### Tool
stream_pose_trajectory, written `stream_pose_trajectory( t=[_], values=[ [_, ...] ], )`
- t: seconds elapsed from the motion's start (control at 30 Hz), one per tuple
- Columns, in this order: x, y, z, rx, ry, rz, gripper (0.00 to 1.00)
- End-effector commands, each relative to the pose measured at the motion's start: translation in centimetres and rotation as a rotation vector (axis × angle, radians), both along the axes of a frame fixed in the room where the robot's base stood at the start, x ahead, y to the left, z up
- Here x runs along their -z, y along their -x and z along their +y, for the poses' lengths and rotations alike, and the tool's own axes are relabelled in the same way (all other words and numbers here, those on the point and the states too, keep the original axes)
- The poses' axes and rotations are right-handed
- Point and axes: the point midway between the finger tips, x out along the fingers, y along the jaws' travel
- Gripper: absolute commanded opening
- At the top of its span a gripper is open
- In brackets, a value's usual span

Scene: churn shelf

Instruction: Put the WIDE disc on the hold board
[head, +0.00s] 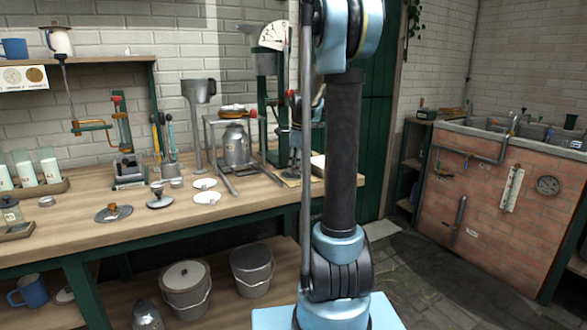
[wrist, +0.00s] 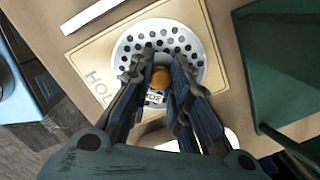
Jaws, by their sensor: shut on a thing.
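The perforated pale metal disc (wrist: 128,48) with an orange-brown knob (wrist: 161,78) is over the tan hold board (wrist: 95,50) in the wrist view. A small label by the knob is only partly readable. My gripper (wrist: 160,82) is shut on the knob, fingers on both sides. I cannot tell whether the disc touches the board or hangs just above it. In the head view my gripper (head: 295,115) points down at the back right of the workbench, above a tan board (head: 291,182); the disc is not clear there.
On the bench (head: 245,205) lie a knobbed lid-like disc (head: 112,213), another dark-knobbed one (head: 160,198) and white discs (head: 206,198). A metal can (head: 235,146) under a frame and a green stand (head: 267,105) are close to my gripper. The bench front is clear.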

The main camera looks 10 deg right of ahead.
Motion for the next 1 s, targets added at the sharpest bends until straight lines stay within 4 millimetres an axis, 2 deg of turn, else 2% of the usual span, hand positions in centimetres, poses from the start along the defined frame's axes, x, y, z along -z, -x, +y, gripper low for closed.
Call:
stream_pose_trajectory(
  t=[0.23,0.27,0.33,0.77,0.87,1.0],
  values=[
    [0.2,0.0,0.1,-0.001,0.000,0.000,0.00],
    [0.2,0.0,0.1,-0.001,0.000,0.000,0.22],
    [0.2,0.0,0.1,-0.001,0.000,0.000,0.37],
    [-0.3,0.0,0.1,-0.001,0.000,0.000,0.37],
    [-1.3,0.1,0.0,-0.001,0.000,0.000,0.37],
    [-3.6,0.2,-0.3,-0.001,0.000,0.000,0.37]
  ],
)
